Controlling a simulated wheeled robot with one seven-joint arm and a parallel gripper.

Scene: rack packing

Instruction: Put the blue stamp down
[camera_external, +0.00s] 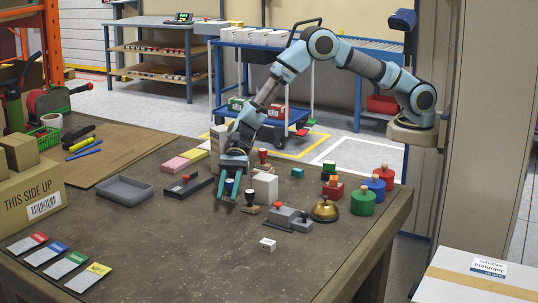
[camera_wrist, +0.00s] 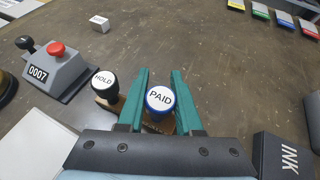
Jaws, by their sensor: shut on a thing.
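The blue stamp (camera_wrist: 159,98) has a white top marked PAID with a blue rim and shows between the teal fingers of my gripper (camera_wrist: 162,82) in the wrist view. My gripper is shut on it. In the external view the gripper (camera_external: 228,197) points down low over the table's middle, and a bit of the blue stamp (camera_external: 229,185) shows between the fingers. The stamp's lower part is largely hidden, so I cannot tell whether its base touches the table. The black HOLD stamp (camera_wrist: 104,84) stands close beside the left finger in the wrist view.
A grey numbering device (camera_external: 282,216), a brass bell (camera_external: 325,209) and a white box (camera_external: 265,187) stand to the right. A black ink pad (camera_external: 187,186) and a grey tray (camera_external: 123,190) lie left. A small white block (camera_external: 267,244) lies in front. The front table area is mostly clear.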

